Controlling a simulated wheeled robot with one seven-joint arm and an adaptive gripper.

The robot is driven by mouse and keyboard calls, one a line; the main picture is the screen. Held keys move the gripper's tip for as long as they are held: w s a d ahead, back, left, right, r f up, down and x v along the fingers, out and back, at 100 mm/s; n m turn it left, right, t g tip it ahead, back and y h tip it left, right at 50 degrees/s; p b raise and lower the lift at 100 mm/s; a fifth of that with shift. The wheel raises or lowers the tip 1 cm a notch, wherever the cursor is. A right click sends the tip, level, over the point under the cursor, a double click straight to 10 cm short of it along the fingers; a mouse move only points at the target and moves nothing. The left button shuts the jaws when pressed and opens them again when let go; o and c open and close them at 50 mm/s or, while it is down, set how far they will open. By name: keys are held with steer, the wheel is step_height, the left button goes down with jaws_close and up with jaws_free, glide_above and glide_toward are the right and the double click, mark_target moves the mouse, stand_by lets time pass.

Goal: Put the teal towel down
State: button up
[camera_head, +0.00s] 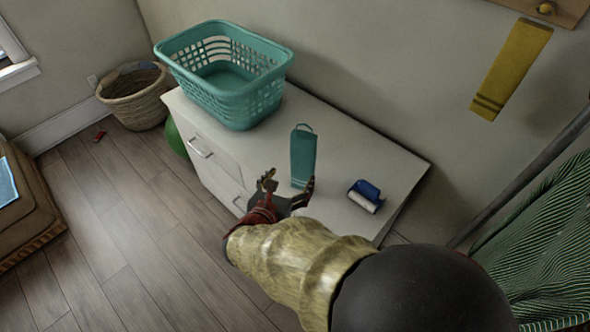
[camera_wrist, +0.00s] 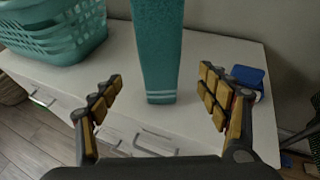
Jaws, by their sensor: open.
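The teal towel (camera_head: 303,156) stands upright, narrow and folded, on the white cabinet top, with a loop at its upper end. In the wrist view the towel (camera_wrist: 158,50) shows two pale stripes near its lower edge, and its top is cut off. My gripper (camera_head: 289,186) is at the cabinet's front edge, just in front of the towel. Its fingers (camera_wrist: 158,100) are spread wide on either side of the towel, with clear gaps, and hold nothing. The lower edge of the towel appears to rest on the cabinet top.
A teal laundry basket (camera_head: 240,105) stands on the left of the white cabinet (camera_head: 350,150). A blue and white item (camera_head: 366,196) lies to the right of the towel. A yellow towel (camera_head: 511,70) hangs on the wall. A wicker basket (camera_head: 134,112) is on the floor.

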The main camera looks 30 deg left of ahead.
steer(key=shift+s+r, duration=0.1)
steer(key=shift+s, duration=0.2)
steer(key=w+d+r+m+g+h, duration=0.1)
steer(key=w+d+r+m+h, duration=0.15)
steer(key=d, duration=0.35)
steer(key=w+d+r+m+g+h, duration=0.1)
steer(key=d+r+m, duration=0.1)
steer(key=d+m, duration=0.35)
steer(key=w+d+r+m+h, duration=0.2)
steer(key=d, duration=0.5)
steer(key=s+d+r+m+g+h, duration=0.1)
steer(key=d+m+g, duration=0.1)
steer(key=d+m, duration=0.35)
steer(key=s+d+r+m+g, duration=0.2)
steer(key=d+m, duration=0.1)
steer(key=d, duration=0.6)
steer(key=s+d+r+m+g+y, duration=0.1)
steer(key=s+d+r+m+y, duration=0.1)
steer(key=s+d+m, duration=0.3)
steer(key=s+d+r+m+y, duration=0.3)
steer(key=s+d+m, duration=0.2)
steer(key=s+m, duration=0.4)
steer(key=m, duration=0.4)
steer(key=shift+s+d+r+m+g, duration=0.15)
steer(key=shift+s+r+m+g, duration=0.2)
steer(key=shift+g, duration=0.05)
